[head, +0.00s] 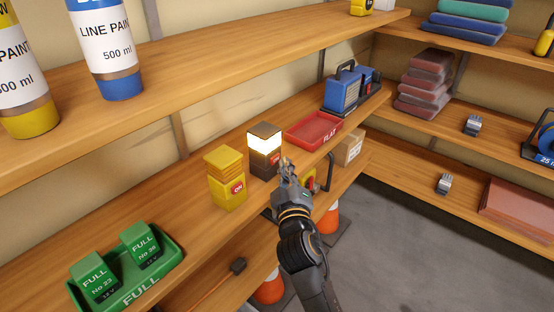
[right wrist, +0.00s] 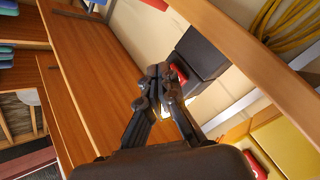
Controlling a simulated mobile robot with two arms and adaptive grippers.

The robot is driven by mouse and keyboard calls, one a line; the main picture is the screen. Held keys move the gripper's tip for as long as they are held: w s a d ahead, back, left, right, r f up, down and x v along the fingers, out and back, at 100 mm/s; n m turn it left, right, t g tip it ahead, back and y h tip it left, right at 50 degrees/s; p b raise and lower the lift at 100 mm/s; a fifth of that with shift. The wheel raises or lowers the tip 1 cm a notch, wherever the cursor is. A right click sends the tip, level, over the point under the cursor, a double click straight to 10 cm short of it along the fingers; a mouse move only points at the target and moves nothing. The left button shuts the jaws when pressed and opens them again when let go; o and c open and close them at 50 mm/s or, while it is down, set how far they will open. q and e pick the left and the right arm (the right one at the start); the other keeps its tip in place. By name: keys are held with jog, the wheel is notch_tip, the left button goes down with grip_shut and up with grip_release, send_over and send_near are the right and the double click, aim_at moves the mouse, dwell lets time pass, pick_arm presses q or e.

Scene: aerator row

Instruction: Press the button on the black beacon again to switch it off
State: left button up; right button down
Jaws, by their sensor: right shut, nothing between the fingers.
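The black beacon (head: 264,140) stands on the middle shelf, and its band under the dark cap glows bright white. I cannot tell whether the tips touch the button. My left gripper is not in view.
A yellow beacon (head: 227,183) with a red ON label stands left of the black one, its band unlit. A red tray (head: 314,131) lies to the right. A green tray (head: 165,262) with FULL packs is at lower left. An upper shelf (head: 230,57) overhangs.

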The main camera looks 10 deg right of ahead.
dwell(0.3)
jog(key=shift+w+a, duration=0.3)
jog(key=shift+w, duration=0.05)
dwell(0.3)
jog(key=shift+s+d, duration=0.3)
jog(key=shift+s, duration=0.1)
jog(key=shift+s+d+p, duration=0.6)
jog(key=shift+s+d, duration=0.35)
jog(key=shift+s, duration=0.25)
jog(key=shift+s+d+p, duration=0.55)
jog(key=shift+s+d, duration=0.35)
jog(key=shift+s, duration=0.25)
